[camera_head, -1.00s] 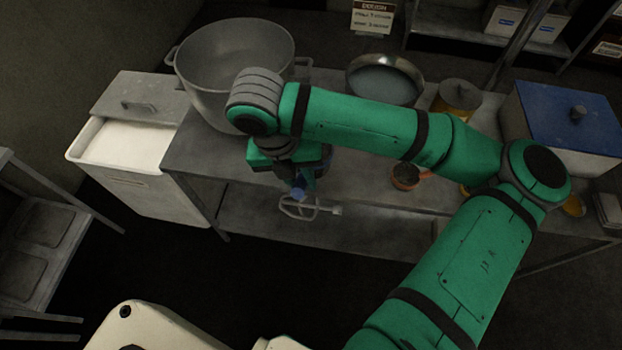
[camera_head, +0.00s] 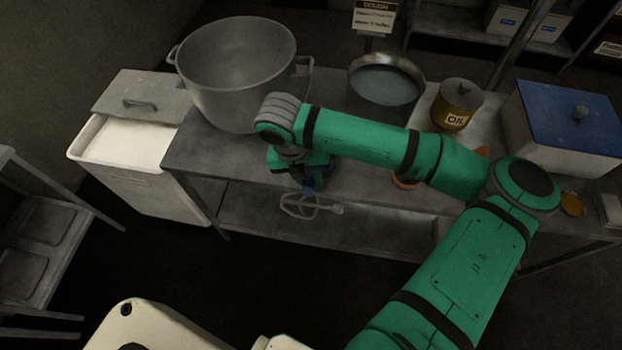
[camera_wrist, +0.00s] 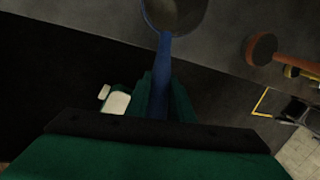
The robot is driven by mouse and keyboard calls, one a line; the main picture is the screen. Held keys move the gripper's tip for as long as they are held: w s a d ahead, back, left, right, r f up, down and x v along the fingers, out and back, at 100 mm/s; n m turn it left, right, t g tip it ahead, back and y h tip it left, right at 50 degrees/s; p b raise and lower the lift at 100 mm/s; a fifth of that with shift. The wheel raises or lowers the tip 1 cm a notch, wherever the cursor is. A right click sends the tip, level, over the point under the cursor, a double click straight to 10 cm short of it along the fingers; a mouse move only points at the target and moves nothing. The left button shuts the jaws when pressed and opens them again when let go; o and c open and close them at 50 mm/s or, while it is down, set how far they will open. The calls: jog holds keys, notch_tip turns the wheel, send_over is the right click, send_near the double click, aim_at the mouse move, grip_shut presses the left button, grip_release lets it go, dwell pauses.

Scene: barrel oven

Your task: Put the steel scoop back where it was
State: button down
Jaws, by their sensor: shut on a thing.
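The steel scoop has a blue handle and a grey metal bowl (camera_wrist: 175,14) at the top of the wrist view. My gripper (camera_wrist: 160,82) is shut on the blue handle, and the bowl extends out beyond the fingertips. In the head view my gripper (camera_head: 309,183) points down at the front edge of the table, left of centre. A bit of blue shows at its fingers there, but the scoop's bowl cannot be made out. A white bin (camera_head: 140,186) with white contents stands at the left, its grey lid (camera_head: 140,97) pushed back.
A large pot (camera_head: 238,85) stands on the grey table (camera_head: 205,155) behind my gripper. A round pan (camera_head: 385,75), an oil pot (camera_head: 457,105) and a blue-lidded box (camera_head: 570,120) stand to the right. A metal whisk-like tool (camera_head: 312,207) lies below. The table's left front is clear.

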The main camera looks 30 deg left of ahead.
jog(key=shift+f, duration=0.1)
jog(key=c, duration=1.5)
grip_release()
jog(key=shift+c, duration=0.2)
jog(key=v, duration=1.2)
jog(key=shift+d, duration=0.1)
